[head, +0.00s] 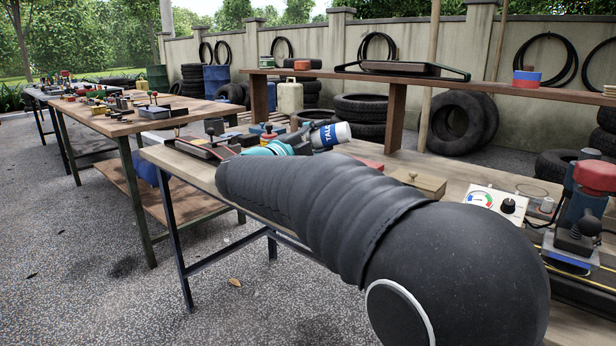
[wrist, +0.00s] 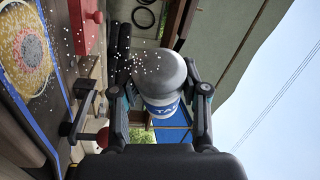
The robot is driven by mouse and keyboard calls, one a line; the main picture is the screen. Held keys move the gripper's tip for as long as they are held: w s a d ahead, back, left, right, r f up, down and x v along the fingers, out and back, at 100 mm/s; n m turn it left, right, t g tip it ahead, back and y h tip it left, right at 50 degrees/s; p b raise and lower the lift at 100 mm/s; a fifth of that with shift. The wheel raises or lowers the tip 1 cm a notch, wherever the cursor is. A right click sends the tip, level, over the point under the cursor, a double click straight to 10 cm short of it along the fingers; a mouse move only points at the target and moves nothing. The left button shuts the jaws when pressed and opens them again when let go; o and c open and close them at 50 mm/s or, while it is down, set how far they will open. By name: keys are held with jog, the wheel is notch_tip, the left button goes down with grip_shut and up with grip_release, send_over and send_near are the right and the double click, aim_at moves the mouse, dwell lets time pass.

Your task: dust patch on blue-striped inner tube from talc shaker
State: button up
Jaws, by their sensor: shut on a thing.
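The talc shaker (wrist: 163,106) is a white and blue can with a grey domed top, held between the two fingers of my gripper (wrist: 160,90). It is tipped over, and white specks fall from its top in the wrist view. In the head view the shaker (head: 331,134) lies tilted in my gripper (head: 308,139) above the bench. The blue-striped inner tube (wrist: 50,112) is at the left of the wrist view. On it is a round, speckled orange-yellow patch (wrist: 24,52) with white grains. My arm hides part of the bench in the head view.
A red box (wrist: 86,26) with a knob is near the tube. A wooden box (head: 420,184) and a white gauge panel (head: 495,203) stand on the bench to the right. A raised shelf (head: 450,85) runs behind. Another bench (head: 130,120) is at the left.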

notch_tip(320, 180, down, 2)
jog(key=shift+f+b, duration=0.1)
jog(key=shift+b, duration=0.55)
jog(key=shift+r+p, duration=0.9)
jog(key=shift+r, duration=0.35)
jog(key=shift+f+b, duration=0.95)
jog(key=shift+f, duration=0.3)
jog(key=shift+r+p, duration=0.9)
jog(key=shift+r, duration=0.35)
jog(key=shift+f+b, duration=0.95)
jog(key=shift+f, duration=0.3)
jog(key=shift+r+p, duration=0.9)
jog(key=shift+r, duration=0.35)
jog(key=shift+f+b, duration=1)
jog(key=shift+f, duration=0.25)
jog(key=shift+r+p, duration=0.95)
jog(key=shift+r, duration=0.3)
jog(key=shift+f+b, duration=0.95)
jog(key=shift+f, duration=0.25)
jog(key=shift+s, duration=0.1)
